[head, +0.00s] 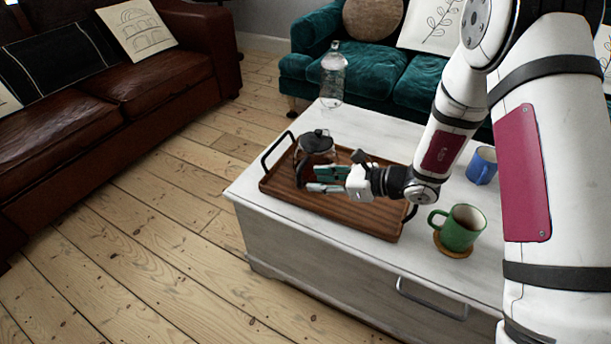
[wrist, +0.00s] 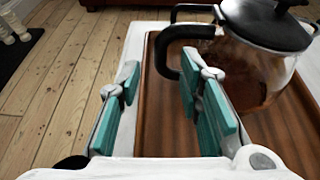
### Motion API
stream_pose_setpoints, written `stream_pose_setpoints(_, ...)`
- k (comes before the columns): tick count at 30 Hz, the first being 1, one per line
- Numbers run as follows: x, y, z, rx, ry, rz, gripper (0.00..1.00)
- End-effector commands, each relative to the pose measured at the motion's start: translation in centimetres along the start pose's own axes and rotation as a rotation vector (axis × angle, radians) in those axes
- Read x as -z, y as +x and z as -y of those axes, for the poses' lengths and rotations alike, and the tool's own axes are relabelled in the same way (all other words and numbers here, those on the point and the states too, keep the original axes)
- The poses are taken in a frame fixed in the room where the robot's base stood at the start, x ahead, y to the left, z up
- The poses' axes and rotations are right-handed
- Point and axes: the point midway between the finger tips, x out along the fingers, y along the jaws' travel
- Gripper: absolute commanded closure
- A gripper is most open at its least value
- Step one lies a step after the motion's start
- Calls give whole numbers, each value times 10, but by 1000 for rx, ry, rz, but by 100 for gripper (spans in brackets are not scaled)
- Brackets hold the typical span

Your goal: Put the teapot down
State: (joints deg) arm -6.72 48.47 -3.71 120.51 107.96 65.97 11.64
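The teapot (head: 318,143) is glass with a dark lid and a black handle and holds reddish-brown liquid. It appears to stand upright on the brown wooden tray (head: 345,214), near its left end. In the wrist view the teapot (wrist: 268,68) is at the upper right, its handle (wrist: 160,50) reaching left. My gripper (head: 314,180) is low over the tray, in front of the teapot. In the wrist view my gripper (wrist: 160,88) is open, with nothing between its teal finger pads. The handle lies just beyond the fingers, and the right finger partly hides the teapot's side.
The tray lies on a white coffee table (head: 300,243). A clear bottle (head: 333,75) stands at the table's back left. A green mug (head: 461,229) on a coaster (head: 453,247) and a blue mug (head: 482,165) stand right of the tray. Sofas stand left and behind.

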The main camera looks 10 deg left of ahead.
Motion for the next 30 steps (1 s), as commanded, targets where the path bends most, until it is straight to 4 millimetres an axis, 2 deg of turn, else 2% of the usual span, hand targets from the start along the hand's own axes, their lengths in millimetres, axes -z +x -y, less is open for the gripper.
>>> stream_pose_setpoints(3, -2, -24, 1, 3, 2, 0, 67)
stream_pose_setpoints(9, -1, -47, 1, 2, 0, 0, 67)
stream_pose_setpoints(21, -3, -54, -1, -5, -10, 2, 67)
stream_pose_setpoints(23, -13, -56, -4, -18, -34, 7, 67)
stream_pose_setpoints(26, -41, -67, -16, -69, -117, 21, 67)
stream_pose_setpoints(30, -94, -94, -53, -187, -306, 33, 67)
